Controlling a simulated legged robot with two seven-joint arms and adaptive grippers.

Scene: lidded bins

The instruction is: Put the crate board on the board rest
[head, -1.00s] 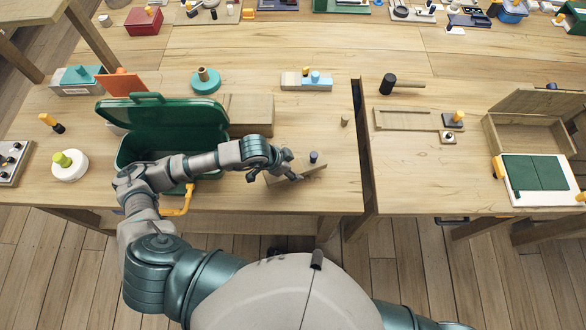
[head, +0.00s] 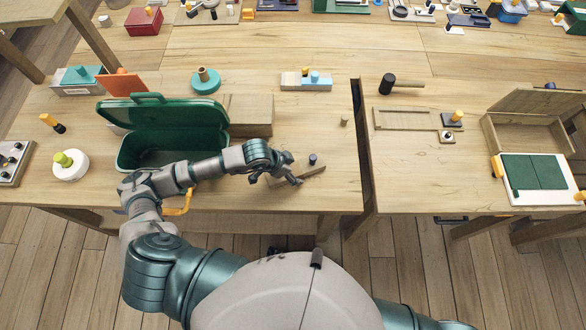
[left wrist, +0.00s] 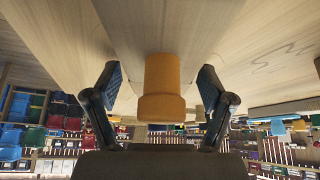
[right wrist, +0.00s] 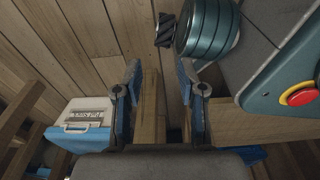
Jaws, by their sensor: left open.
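My left gripper (head: 285,172) is open above the near part of the left table, beside a short wooden block with a dark peg (head: 313,164). In the left wrist view, my open fingers (left wrist: 160,88) stand on either side of an orange knob (left wrist: 161,85), with a gap on both sides. A wooden crate (head: 525,134) with a raised lid stands on the right table. A shallow wooden frame (head: 402,127) lies to its left; I cannot tell which piece is the crate board or the board rest. My right gripper (right wrist: 160,90) is open and empty, outside the head view.
A green bin (head: 205,147) with a raised lid stands left of my left gripper. A hammer (head: 388,85) lies beyond the wooden frame. A white board with green panels (head: 537,173) is at the right. A gap (head: 362,150) separates the tables. Wooden legs show near my right gripper.

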